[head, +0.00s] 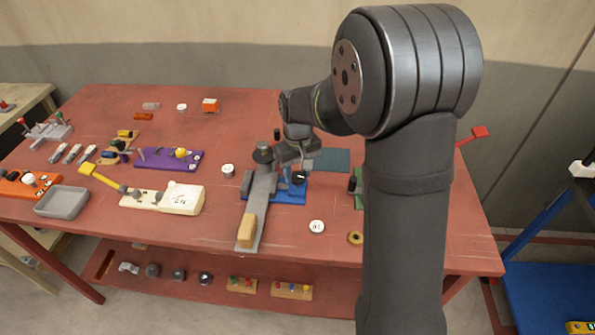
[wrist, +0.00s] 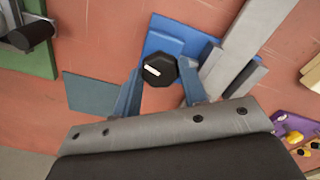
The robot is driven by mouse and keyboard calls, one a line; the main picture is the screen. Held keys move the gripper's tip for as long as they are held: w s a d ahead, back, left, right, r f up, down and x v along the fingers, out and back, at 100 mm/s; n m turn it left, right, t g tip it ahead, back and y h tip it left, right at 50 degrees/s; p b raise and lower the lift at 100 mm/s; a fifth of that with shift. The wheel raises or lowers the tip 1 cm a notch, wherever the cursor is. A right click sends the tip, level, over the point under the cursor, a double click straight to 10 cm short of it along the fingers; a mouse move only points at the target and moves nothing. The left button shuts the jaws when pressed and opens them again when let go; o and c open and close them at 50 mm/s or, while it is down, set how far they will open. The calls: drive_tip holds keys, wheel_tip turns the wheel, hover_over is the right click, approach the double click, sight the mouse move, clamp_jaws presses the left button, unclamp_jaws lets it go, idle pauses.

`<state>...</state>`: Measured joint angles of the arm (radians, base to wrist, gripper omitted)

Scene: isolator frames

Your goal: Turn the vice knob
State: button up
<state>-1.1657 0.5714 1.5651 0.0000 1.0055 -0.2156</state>
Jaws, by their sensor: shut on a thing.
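The vice knob (wrist: 160,70) is black, eight-sided, with a white mark on its face. It sits over a blue base (wrist: 172,42), and shows small and dark below my gripper in the head view (head: 299,177). My gripper (wrist: 160,78) has one finger on each side of the knob and is shut on it. In the head view my gripper (head: 296,165) points down at the blue base (head: 291,197). The wrist view does not show clearly how deep the fingers reach.
A long grey fixture (head: 259,198) with a wooden block stands close left of the blue base. A dark teal plate (head: 332,160) lies behind right. A green fixture (head: 358,190) is partly hidden by my arm. A cream box (head: 180,198) stands left.

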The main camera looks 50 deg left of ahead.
sight(297, 175)
drive_tip(key=m, duration=0.4)
drive_tip(key=shift+m, duration=0.3)
drive_tip(key=m, duration=0.5)
idle(1.0)
drive_tip(key=o, duration=1)
drive_tip(key=shift+r, duration=0.1)
wheel_tip(297, 175, up, 17)
drive_tip(key=shift+r, duration=0.1)
